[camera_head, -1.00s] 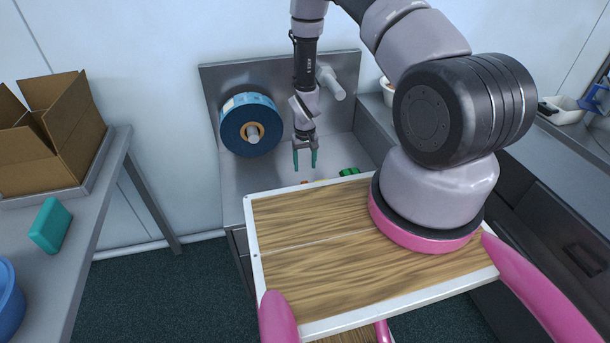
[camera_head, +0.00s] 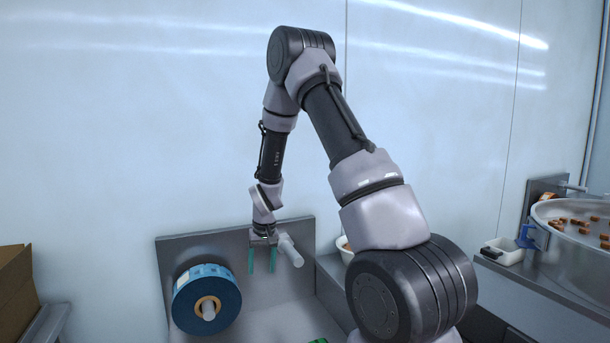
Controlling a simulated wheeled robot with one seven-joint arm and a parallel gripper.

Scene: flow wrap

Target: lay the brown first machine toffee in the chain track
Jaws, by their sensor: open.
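My gripper (camera_head: 262,260) hangs at the end of my arm with its two teal fingers pointing down. The fingers are apart with nothing seen between them. It is in front of the grey metal back panel, to the right of the blue film roll. The chain track and the brown first machine toffee cannot be made out; the deck below my gripper is mostly cut off by the lower picture edge. Brown pieces (camera_head: 573,221) lie in a large metal pan at the far right, but I cannot tell whether the toffee is among them.
A blue film roll (camera_head: 207,300) sits on a spindle at the panel (camera_head: 170,262). A pale rod (camera_head: 290,250) juts out right of my gripper. The metal pan (camera_head: 575,258) and a white tray (camera_head: 502,251) stand right. A cardboard box (camera_head: 16,300) is at the left edge.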

